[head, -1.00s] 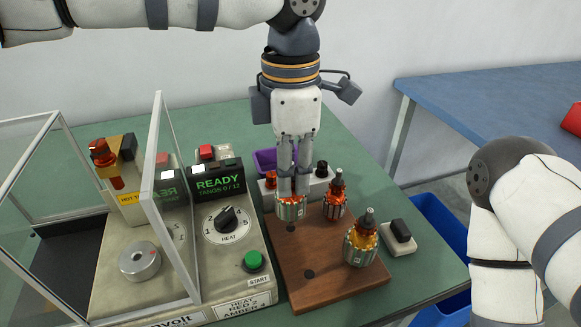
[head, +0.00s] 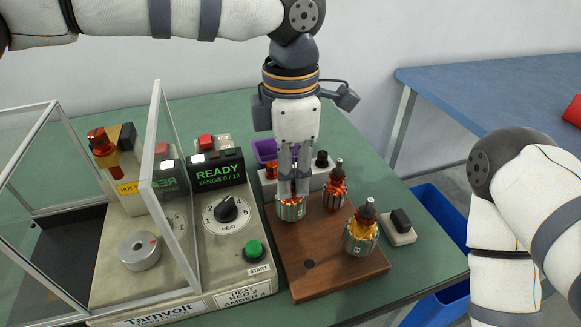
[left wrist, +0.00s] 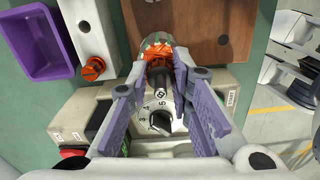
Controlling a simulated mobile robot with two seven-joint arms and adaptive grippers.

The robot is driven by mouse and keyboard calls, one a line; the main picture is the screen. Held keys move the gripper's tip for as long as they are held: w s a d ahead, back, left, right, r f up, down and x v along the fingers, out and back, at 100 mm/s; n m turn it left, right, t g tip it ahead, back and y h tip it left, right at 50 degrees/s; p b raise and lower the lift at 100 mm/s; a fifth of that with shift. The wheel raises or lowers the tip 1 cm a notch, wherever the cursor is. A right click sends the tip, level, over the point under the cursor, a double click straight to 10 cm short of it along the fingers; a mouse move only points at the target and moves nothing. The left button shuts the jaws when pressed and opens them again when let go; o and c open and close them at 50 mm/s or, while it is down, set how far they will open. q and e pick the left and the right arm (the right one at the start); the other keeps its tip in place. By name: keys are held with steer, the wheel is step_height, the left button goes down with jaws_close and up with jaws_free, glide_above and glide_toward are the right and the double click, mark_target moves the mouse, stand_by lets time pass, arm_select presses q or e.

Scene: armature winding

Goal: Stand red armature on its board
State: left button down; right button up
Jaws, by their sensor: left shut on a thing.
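My left gripper (head: 293,192) points straight down and is shut on the red armature (head: 291,209), a grey slotted core with red-orange windings. The red armature is upright at the back left of the brown board (head: 335,284). I cannot tell whether it rests on the board or hangs just above it. In the left wrist view the red armature (left wrist: 157,52) shows between the fingers (left wrist: 158,95). Another red armature (head: 336,190) and an amber one (head: 361,233) stand on the board's right side. My right gripper is out of view.
An empty hole (head: 309,265) shows in the board's front left. The winding machine (head: 226,220) with dial and glass guard stands left. A white block with knobs (head: 319,178) and a purple bin (head: 264,151) are behind. A small black-topped block (head: 400,226) lies right.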

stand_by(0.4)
arm_select(q)
steer(key=c, duration=1.4)
jaws_free()
steer(key=shift+f, duration=0.1)
steer(key=shift+o, duration=0.2)
steer(key=shift+r+p, duration=0.6)
steer(key=shift+r, duration=1.65)
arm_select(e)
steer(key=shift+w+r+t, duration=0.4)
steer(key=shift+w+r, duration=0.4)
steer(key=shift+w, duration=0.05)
